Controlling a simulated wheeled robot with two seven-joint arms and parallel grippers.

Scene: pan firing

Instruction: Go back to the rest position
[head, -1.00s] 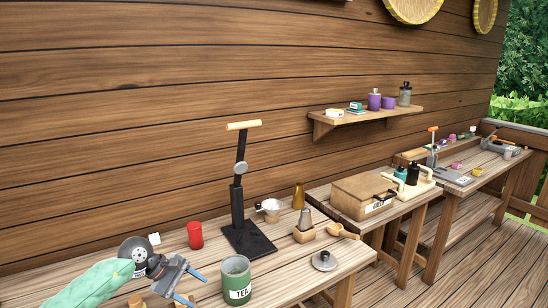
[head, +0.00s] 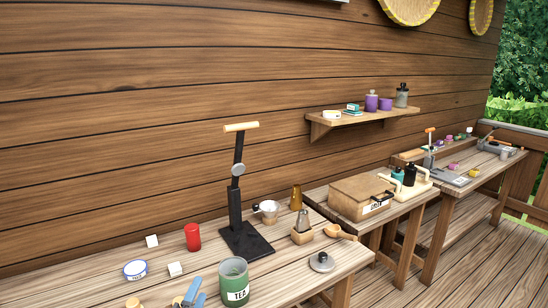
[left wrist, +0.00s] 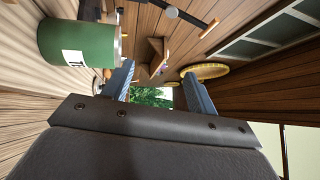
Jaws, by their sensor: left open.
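My left gripper (head: 194,293) shows only its blue fingertips at the bottom edge of the head view, just left of the green tea canister (head: 234,281). In the left wrist view the left gripper (left wrist: 158,88) has its two blue fingers spread wide apart, with nothing between them. The tea canister also shows in the left wrist view (left wrist: 75,42), left of the fingers and apart from them. The rest of my left arm is out of the head view. My right gripper is in neither view.
The front bench carries a black press stand (head: 243,238), a red cup (head: 193,237), a white-and-blue round tin (head: 135,270), white cubes (head: 152,241) and a round lid (head: 322,262). A wooden box (head: 361,196) stands on the bench behind. A shelf (head: 365,121) juts from the wall.

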